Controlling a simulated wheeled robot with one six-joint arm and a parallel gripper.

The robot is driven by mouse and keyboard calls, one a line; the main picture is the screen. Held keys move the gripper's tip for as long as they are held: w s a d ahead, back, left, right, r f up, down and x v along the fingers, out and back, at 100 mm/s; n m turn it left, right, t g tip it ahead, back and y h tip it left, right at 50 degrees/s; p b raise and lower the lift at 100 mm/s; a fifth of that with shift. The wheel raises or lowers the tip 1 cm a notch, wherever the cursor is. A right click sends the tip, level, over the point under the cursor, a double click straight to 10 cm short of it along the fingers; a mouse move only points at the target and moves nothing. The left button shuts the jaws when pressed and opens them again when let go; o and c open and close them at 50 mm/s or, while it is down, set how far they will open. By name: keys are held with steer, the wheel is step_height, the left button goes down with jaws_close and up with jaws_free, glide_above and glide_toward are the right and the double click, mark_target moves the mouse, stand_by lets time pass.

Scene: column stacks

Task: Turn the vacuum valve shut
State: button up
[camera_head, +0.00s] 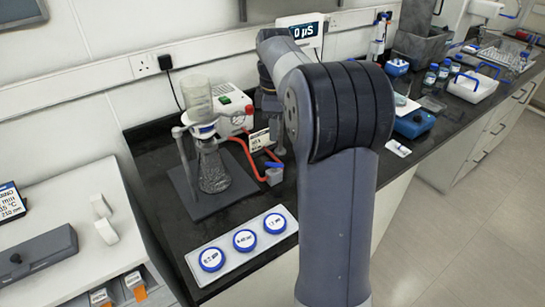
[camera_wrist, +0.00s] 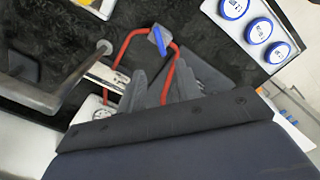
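The vacuum valve (camera_head: 274,174) is a small grey block with a blue handle, set in the red tubing on the black bench in the head view. In the wrist view the valve (camera_wrist: 157,40) shows near the top middle, its blue handle slanting down to the right, with red tube on both sides. I cannot tell for sure how the handle stands to the flow. My gripper (camera_wrist: 160,72) shows as two dark grey fingers, spread apart with nothing clearly held, below the valve in the picture and not touching it. In the head view my arm hides it.
A glass filter flask (camera_head: 214,170) stands on a dark base, left of the valve, with a white pump box (camera_head: 232,110) behind. A tray (camera_head: 205,268) with blue-lidded dishes lies in front. In the wrist view a grey rod (camera_wrist: 62,100) crosses the left side.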

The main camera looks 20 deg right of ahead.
mark_target(274, 163)
step_height(274, 163, down, 11)
steer(key=shift+f, duration=0.1)
steer(key=shift+c, duration=0.4)
jaws_close()
